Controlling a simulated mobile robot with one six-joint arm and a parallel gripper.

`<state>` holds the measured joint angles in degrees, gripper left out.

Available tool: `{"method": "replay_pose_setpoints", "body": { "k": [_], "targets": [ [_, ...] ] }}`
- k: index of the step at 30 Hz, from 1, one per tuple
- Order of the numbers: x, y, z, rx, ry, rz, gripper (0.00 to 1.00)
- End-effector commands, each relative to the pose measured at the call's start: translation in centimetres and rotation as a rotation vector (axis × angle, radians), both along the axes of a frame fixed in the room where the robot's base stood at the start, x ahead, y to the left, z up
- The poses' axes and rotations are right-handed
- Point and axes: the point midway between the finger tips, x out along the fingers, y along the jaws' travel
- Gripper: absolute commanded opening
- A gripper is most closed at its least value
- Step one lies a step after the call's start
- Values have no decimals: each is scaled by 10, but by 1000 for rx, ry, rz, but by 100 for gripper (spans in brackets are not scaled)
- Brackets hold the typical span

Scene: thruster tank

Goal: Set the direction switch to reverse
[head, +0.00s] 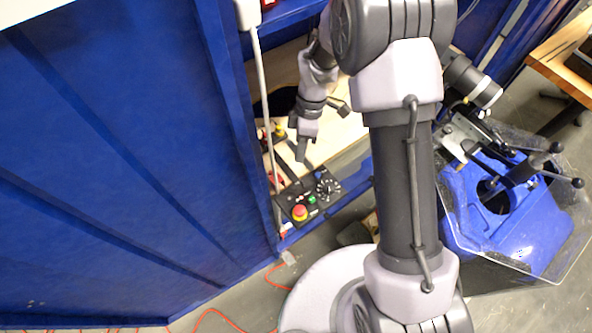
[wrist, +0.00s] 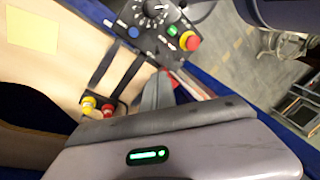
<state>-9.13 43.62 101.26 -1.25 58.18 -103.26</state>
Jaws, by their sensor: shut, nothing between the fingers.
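A black control panel (head: 318,207) sits on the bench edge, low in the head view's middle. It carries a round dial (head: 327,186), a small green button (head: 312,199) and a red stop button (head: 300,212) on yellow. The wrist view shows the panel at the top, with the dial (wrist: 153,12), a blue button (wrist: 134,32), the green button (wrist: 172,30) and the stop button (wrist: 190,41). I cannot tell which control is the direction switch, or its position. My gripper (head: 301,156) is shut and empty, above the bench beside the panel, apart from the dial.
A small box with a yellow button (wrist: 88,103) and a red button (wrist: 107,108) lies beside dark straps. Blue walls (head: 130,150) border the bench on the left. A blue machine with levers (head: 505,215) stands at the right. Orange cable (head: 215,315) lies on the floor.

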Motion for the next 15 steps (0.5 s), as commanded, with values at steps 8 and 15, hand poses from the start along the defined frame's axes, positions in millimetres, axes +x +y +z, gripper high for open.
{"method": "replay_pose_setpoints", "body": {
  "k": [8,15],
  "targets": [
    [-12,6,-46,-1,3,0,0],
    [-23,13,-85,0,1,-2,0]
  ]
}}
